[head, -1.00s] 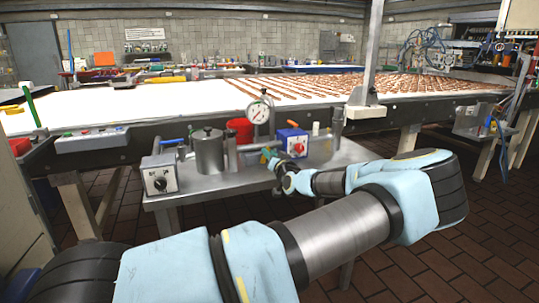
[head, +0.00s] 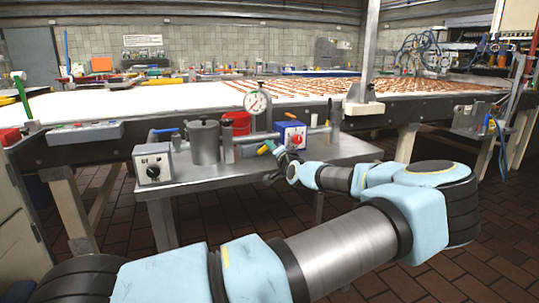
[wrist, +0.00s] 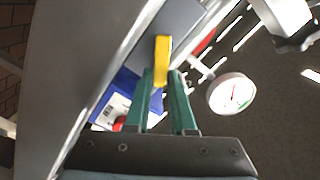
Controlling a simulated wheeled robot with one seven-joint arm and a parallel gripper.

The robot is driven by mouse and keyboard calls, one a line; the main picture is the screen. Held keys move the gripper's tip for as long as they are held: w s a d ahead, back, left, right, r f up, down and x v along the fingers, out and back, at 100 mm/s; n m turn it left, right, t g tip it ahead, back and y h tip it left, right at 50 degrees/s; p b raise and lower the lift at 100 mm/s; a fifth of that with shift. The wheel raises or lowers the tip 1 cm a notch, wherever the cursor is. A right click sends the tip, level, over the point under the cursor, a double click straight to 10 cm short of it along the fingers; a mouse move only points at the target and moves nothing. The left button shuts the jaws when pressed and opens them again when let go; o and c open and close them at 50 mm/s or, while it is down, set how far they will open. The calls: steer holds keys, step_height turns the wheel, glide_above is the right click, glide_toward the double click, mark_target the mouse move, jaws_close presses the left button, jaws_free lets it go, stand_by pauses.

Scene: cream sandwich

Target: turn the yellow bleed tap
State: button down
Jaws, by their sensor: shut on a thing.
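The yellow bleed tap (wrist: 163,48) shows in the wrist view as a yellow lever rising between my green fingertips. My gripper (wrist: 160,78) is shut on its lower end, with a finger on each side. In the head view a small bit of yellow (head: 263,150) shows at my gripper (head: 270,149), beside the pipework on the metal bench. The tap's base and pivot are hidden, so I cannot tell how far it is turned.
A dial gauge (head: 258,102) stands close to my gripper; it also shows in the wrist view (wrist: 231,94). A grey knob box (head: 153,163) stands left.

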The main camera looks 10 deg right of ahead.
steer(key=m+b, duration=0.1)
steer(key=f+m+b, duration=0.1)
steer(key=m, duration=0.1)
steer(key=m+b, duration=0.1)
steer(key=shift+d+f+m, duration=0.3)
steer(key=shift+f+m, duration=0.05)
steer(key=shift+m, duration=0.05)
stand_by(0.4)
steer(key=c, duration=0.8)
jaws_free()
steer(key=shift+o, duration=0.2)
